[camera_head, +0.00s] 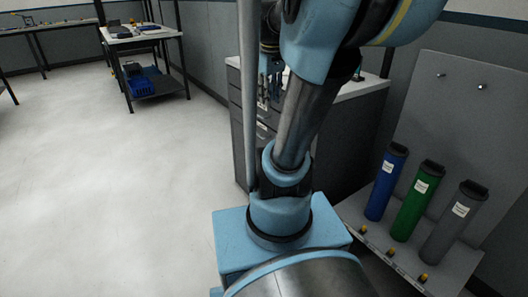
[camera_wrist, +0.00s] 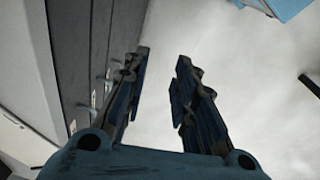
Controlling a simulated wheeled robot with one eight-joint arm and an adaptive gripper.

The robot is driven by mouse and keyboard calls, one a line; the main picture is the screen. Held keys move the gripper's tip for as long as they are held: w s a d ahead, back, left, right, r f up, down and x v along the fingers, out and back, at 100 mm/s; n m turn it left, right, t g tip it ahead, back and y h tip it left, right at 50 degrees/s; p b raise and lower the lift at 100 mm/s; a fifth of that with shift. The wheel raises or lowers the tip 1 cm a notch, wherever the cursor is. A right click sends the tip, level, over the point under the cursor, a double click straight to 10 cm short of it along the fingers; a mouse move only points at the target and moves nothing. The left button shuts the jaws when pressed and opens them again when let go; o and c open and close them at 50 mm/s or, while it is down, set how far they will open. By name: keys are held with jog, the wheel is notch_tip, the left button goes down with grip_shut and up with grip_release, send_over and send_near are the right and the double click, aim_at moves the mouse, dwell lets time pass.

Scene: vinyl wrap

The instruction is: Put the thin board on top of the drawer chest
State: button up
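The drawer chest (camera_head: 345,125) is dark grey with a pale top and stands behind my arm in the head view. Its drawer fronts with handles (camera_wrist: 75,60) fill the left of the wrist view. My gripper (camera_head: 268,100) points down in front of the drawer fronts, partly hidden by my arm. In the wrist view my gripper (camera_wrist: 162,58) has its two fingers apart, with only pale floor between the tips. I cannot make out a thin board in either view. Much of the chest top is hidden behind my arm.
A rack (camera_head: 470,100) at the right holds blue (camera_head: 385,185), green (camera_head: 416,205) and grey (camera_head: 455,225) tubes. A small table (camera_head: 143,33) stands at the back left, with a blue item (camera_head: 140,85) below its top. The floor (camera_head: 110,190) at left is clear.

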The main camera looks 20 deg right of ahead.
jog(key=s+a+f+m, duration=0.2)
jog(key=s+f, duration=0.3)
jog(key=f, duration=0.2)
jog(key=s+a+f+m, duration=0.2)
jog(key=s+a+f, duration=0.1)
jog(key=s+f, duration=0.3)
jog(key=shift+s+f+m+t, duration=0.25)
jog(key=shift+f+m+t, duration=0.05)
jog(key=shift+f, duration=0.65)
